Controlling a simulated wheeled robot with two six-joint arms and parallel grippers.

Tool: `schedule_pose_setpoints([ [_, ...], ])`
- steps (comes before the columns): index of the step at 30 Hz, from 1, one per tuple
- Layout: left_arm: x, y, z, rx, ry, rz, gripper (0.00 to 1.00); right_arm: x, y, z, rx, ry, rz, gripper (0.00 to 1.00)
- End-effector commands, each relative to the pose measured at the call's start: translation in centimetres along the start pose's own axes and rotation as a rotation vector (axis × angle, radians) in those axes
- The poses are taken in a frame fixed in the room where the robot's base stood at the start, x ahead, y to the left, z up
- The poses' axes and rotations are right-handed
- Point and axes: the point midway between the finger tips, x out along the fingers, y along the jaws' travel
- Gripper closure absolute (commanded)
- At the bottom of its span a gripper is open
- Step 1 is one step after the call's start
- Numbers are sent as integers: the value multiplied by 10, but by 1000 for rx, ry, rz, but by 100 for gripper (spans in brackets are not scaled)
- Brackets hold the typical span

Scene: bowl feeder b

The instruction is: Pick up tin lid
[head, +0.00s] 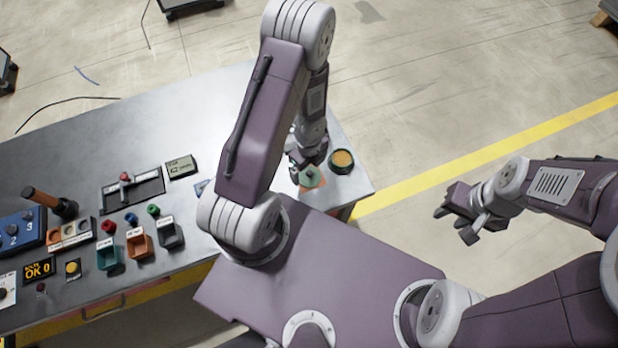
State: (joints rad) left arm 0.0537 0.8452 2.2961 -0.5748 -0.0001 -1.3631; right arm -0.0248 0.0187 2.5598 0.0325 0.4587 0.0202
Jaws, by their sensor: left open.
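The tin lid (311,179) appears as a small green disc lying on an orange-pink patch near the right end of the table. An open round tin (342,159) with a dark green rim and yellow-orange contents stands just right of it. My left gripper (307,164) is open and points down right over the lid, partly covering its far side. I cannot tell whether the fingers touch the lid. My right gripper (453,226) is open and empty, out over the floor right of the table.
The grey table (110,142) holds small coloured bins (139,246), a labelled display (181,167), a lever plate (132,190) and a blue numbered panel (20,232) toward the left. The table's right edge lies close beyond the tin. Floor with a yellow line (480,157) is clear.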

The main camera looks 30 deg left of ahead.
Motion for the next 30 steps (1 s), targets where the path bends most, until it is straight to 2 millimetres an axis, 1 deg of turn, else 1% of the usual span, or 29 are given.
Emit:
schedule_pose_setpoints([
  [1,19,0,-1,0,0,0,4,20,0,2,0,0,0,64],
  [4,37,0,-1,0,0,0,4,38,1,4,0,-1,0,64],
  [6,42,0,-1,0,0,0,4,43,1,5,0,-1,0,64],
  [12,38,0,-1,0,0,0,4,39,1,4,0,-1,0,64],
  [13,38,0,-1,0,0,0,10,39,1,4,0,0,0,64],
  [14,38,1,-1,0,0,0,18,39,1,4,0,0,0,64],
  [15,37,1,-1,0,0,0,30,38,1,4,0,0,0,64],
  [17,38,1,-1,0,0,0,46,38,1,4,0,0,0,64],
  [18,38,1,-1,0,0,0,57,38,1,4,0,0,0,64],
  [19,38,1,-1,0,0,0,66,38,1,4,0,0,0,64],
  [20,38,1,-1,0,0,0,69,38,1,4,0,0,0,64],
  [26,37,1,-1,0,0,0,69,38,1,4,0,0,0,64],
  [30,28,1,-1,0,0,0,69,30,1,3,0,0,0,64],
])
